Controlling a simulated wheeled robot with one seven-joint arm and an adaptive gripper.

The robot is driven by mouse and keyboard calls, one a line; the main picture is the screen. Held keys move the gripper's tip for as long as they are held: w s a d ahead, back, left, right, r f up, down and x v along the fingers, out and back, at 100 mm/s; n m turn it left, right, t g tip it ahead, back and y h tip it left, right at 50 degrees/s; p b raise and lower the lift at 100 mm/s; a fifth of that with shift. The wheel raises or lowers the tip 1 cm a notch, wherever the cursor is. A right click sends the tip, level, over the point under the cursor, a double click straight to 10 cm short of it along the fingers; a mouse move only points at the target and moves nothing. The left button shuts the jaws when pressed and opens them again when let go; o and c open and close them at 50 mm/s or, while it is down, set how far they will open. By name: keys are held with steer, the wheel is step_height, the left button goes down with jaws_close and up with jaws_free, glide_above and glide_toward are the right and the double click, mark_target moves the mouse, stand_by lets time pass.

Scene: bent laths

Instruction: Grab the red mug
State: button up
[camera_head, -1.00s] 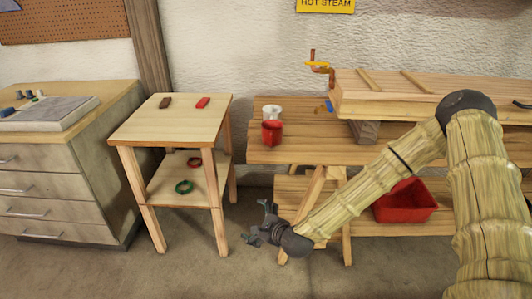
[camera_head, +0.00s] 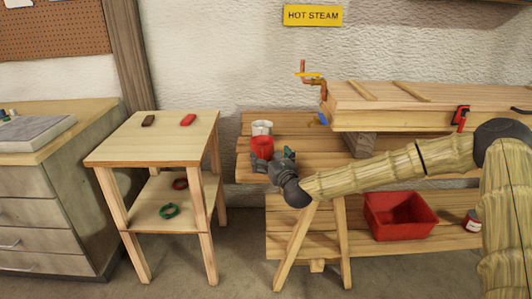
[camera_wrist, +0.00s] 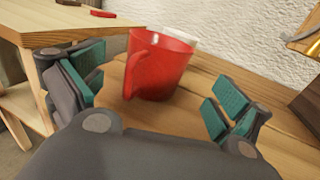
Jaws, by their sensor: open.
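The red mug (camera_head: 262,147) stands upright near the left end of the wooden bench, in front of a white mug (camera_head: 262,128). In the wrist view the red mug (camera_wrist: 158,66) shows ahead, between the two fingers, with its handle toward the left and near side. My gripper (camera_head: 273,160) is at the bench's front left edge, just in front of the red mug, and hides its lower part in the head view. In the wrist view my gripper (camera_wrist: 150,90) is open, with teal pads apart on either side and nothing held. The white mug is mostly hidden behind the red one there.
A wooden side table (camera_head: 160,140) with a brown and a red block stands left of the bench (camera_head: 300,150). A long wooden box (camera_head: 420,105) with a copper pipe and valve stands on the bench's right. A red bin (camera_head: 400,215) sits on the lower shelf.

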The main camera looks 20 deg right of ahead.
mark_target(259, 140)
steer(key=shift+w+a+f, duration=0.2)
steer(key=shift+w+a, duration=0.2)
steer(key=shift+w, duration=0.15)
steer(key=shift+w+d+r, duration=0.2)
steer(key=shift+r, duration=0.2)
steer(key=w, duration=0.4)
steer(key=shift+a+r, duration=0.2)
steer(key=shift+r, duration=0.1)
steer(key=shift+w+f, duration=0.1)
steer(key=shift+w, duration=0.25)
steer(key=c, duration=1.1)
